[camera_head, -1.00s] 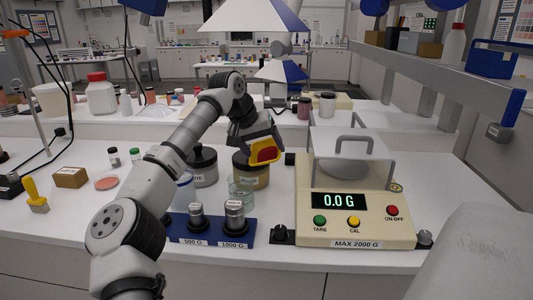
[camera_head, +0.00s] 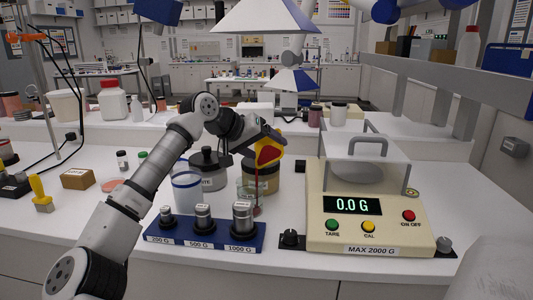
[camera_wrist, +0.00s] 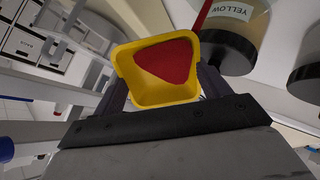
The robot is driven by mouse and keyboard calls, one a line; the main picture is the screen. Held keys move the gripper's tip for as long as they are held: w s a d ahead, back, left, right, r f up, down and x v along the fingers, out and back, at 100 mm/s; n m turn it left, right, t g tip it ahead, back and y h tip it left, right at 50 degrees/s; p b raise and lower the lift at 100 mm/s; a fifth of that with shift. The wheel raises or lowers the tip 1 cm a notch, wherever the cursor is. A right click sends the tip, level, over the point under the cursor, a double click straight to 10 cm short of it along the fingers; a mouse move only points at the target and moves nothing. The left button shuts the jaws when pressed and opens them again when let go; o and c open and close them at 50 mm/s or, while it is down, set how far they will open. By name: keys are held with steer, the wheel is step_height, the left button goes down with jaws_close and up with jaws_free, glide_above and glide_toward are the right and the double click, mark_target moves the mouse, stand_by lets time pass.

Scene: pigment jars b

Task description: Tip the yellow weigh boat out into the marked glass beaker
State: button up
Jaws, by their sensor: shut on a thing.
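The yellow weigh boat (camera_head: 277,142) holds red powder and is tilted steeply in my gripper (camera_head: 268,137), which is shut on it. It also shows in the wrist view (camera_wrist: 155,93), red powder inside. A thin red stream (camera_head: 257,188) drops from the boat's lower edge towards a small clear glass beaker (camera_head: 243,191) below it. Red shows low down at the stream's foot. The beaker is partly hidden by a metal weight, and I cannot read its marking.
A rack of metal weights (camera_head: 205,233) stands in front of the beaker. Lidded jars stand close behind, one dark-lidded (camera_head: 208,168), one tan (camera_head: 263,178). The balance (camera_head: 365,228), reading 0.0 G, is close on the right.

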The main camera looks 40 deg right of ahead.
steer(key=shift+a+h+b, duration=0.5)
steer(key=shift+h+b, duration=0.5)
steer(key=shift+b, duration=0.25)
steer(key=shift+a+h+b, duration=0.1)
steer(key=shift+h+b, duration=0.2)
steer(key=shift+b, duration=0.1)
steer(key=shift+w+a+r+g+h+b, duration=0.1)
steer(key=shift+a+g+h+b, duration=0.2)
steer(key=shift+b, duration=0.3)
steer(key=shift+a+h+b, duration=0.2)
steer(key=shift+h+b, duration=0.4)
steer(key=shift+b, duration=0.25)
steer(key=shift+w+a+g+h+b, duration=0.15)
steer(key=shift+a+h+b, duration=0.45)
steer(key=shift+h+b, duration=0.95)
steer(key=shift+a+g+h+b, duration=0.15)
steer(key=shift+a+h+b, duration=0.45)
steer(key=shift+b, duration=1.75)
steer(key=shift+a+h+b, duration=0.1)
steer(key=shift+h+b, duration=0.25)
